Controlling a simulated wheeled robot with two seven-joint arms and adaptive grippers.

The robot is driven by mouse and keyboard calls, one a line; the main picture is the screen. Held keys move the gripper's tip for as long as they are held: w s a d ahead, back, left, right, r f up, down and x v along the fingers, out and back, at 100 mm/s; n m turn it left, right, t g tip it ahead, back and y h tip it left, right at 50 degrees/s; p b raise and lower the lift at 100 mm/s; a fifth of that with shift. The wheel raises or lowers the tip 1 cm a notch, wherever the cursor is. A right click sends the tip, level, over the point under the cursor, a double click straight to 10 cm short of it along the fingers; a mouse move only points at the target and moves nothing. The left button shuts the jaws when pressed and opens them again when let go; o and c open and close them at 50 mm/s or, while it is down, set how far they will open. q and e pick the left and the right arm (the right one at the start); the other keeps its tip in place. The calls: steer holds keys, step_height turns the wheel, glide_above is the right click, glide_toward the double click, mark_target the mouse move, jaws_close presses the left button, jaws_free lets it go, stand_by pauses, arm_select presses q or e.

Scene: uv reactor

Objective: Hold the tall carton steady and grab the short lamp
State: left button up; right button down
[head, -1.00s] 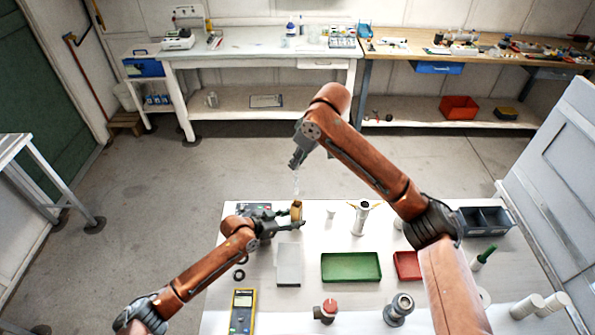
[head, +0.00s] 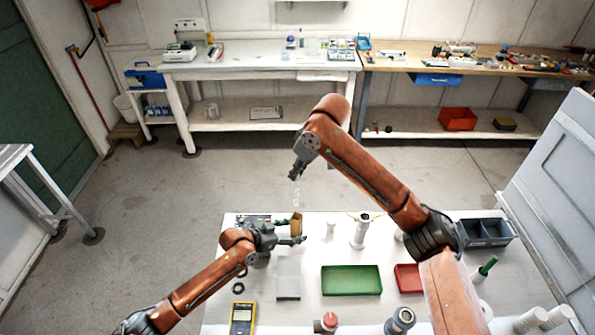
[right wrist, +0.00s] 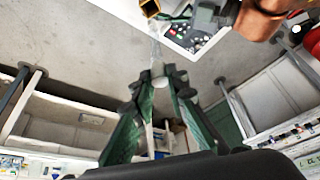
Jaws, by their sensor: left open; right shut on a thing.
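The tall carton (head: 297,222) is a small brown box standing upright at the table's far edge; its open top shows in the right wrist view (right wrist: 150,7). My left gripper (head: 294,232) is open at the carton, with its fingers close around it; contact is unclear. My right gripper (head: 294,177) is shut on the short lamp (head: 296,196), a thin clear tube hanging almost upright just above the carton. In the right wrist view the fingers (right wrist: 158,78) grip the lamp (right wrist: 156,48), which points towards the carton; whether its tip is clear of the opening is hard to tell.
On the table are a green tray (head: 351,281), a red tray (head: 408,278), a pale tray (head: 288,280), a white cylinder stand (head: 360,232), a grey divided bin (head: 486,232) and a yellow meter (head: 242,318). Bare floor lies beyond the table's far edge.

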arm_select(q)
steer(key=v, duration=1.1)
steer(key=shift+s+a+r, duration=0.15)
steer(key=shift+s+a, duration=0.05)
steer(key=shift+a, duration=0.1)
steer(key=shift+s, duration=0.1)
